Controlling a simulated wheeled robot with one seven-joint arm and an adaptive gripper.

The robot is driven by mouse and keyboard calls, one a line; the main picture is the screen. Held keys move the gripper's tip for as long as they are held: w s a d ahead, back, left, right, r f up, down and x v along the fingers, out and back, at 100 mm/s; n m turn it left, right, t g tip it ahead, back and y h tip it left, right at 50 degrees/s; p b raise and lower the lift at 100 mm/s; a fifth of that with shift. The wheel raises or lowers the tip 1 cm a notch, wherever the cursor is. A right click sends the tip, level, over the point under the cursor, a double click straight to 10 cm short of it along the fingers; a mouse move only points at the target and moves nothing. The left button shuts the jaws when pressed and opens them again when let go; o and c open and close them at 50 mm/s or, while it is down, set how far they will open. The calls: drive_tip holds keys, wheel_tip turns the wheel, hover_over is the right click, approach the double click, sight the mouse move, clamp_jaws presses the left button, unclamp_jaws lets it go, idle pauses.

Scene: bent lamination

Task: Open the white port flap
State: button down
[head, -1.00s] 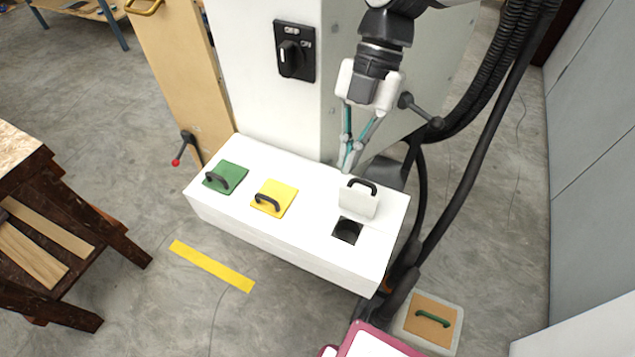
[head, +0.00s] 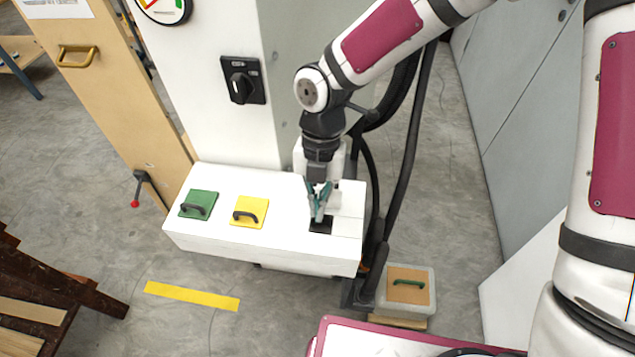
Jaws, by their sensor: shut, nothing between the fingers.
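The white box (head: 290,247) has a dark square port opening (head: 320,226) near its right end, and it shows uncovered. My gripper (head: 319,216) is shut and empty, pointing down with its fingertips at the opening's far edge. The white port flap is mostly hidden behind my fingers; a pale patch beside them may be part of it, and I cannot tell its exact angle. Whether my fingers touch the flap is also unclear.
A green flap (head: 199,204) and a yellow flap (head: 249,212), both with dark handles, lie flat on the box to the left. A black rotary switch (head: 242,80) is on the cabinet behind. Thick black hoses (head: 402,170) run down at right.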

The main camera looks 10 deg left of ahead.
drive_tip(key=shift+x, duration=0.9)
drive_tip(key=w, duration=0.4)
drive_tip(key=shift+a+r+p, duration=0.1)
drive_tip(key=shift+p, duration=0.3)
drive_tip(key=shift+w, duration=0.1)
drive_tip(key=shift+w+r+b, duration=0.15)
drive_tip(key=shift+w+b, duration=0.9)
drive_tip(key=shift+b, duration=0.1)
drive_tip(key=shift+s+r, duration=0.1)
drive_tip(key=shift+a, duration=0.1)
